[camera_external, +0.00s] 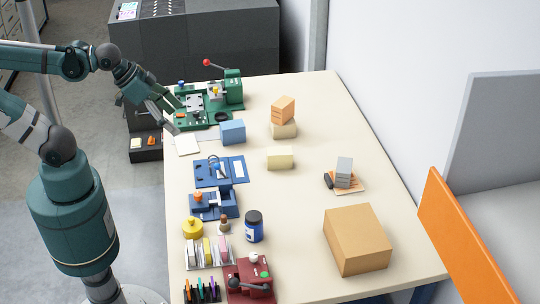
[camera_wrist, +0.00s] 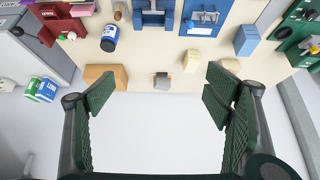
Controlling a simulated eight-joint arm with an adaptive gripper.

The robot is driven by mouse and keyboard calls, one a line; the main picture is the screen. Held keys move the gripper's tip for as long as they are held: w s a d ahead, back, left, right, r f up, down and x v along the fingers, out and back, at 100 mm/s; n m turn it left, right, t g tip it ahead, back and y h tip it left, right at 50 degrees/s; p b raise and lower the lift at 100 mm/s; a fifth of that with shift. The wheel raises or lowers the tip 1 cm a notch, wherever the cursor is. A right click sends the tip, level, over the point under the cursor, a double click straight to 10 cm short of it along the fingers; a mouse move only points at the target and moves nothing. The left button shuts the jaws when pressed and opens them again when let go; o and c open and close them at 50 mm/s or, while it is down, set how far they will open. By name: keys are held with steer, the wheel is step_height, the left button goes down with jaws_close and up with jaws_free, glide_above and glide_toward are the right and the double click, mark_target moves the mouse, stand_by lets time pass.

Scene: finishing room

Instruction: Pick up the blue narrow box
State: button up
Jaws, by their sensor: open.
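The blue narrow box (camera_external: 232,132) stands on the table, just in front of the green machine, in the external view. In the wrist view it is a light blue block (camera_wrist: 247,41) at the upper right, beyond the right finger. My gripper (camera_external: 172,113) is at the table's left edge, left of the box and apart from it, near the green machine. In the wrist view my gripper (camera_wrist: 160,97) has its two green fingers wide apart with nothing between them.
The green machine (camera_external: 232,92) and a white pad (camera_external: 187,145) are close to my gripper. An orange block (camera_external: 283,109) on a beige one and a cream block (camera_external: 280,158) stand right of the box. Blue fixtures (camera_external: 220,172) lie nearer. A cardboard box (camera_external: 356,238) is front right.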

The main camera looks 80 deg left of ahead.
stand_by(0.3)
steer(key=n+g, duration=0.7)
steer(key=n, duration=1.2)
glide_above(235, 126)
steer(key=f, duration=2.1)
steer(key=shift+s+d+f, duration=0.1)
steer(key=shift+d+f, duration=0.2)
steer(key=shift+f, duration=0.05)
steer(key=shift+a+f, duration=0.4)
steer(key=shift+f, duration=0.1)
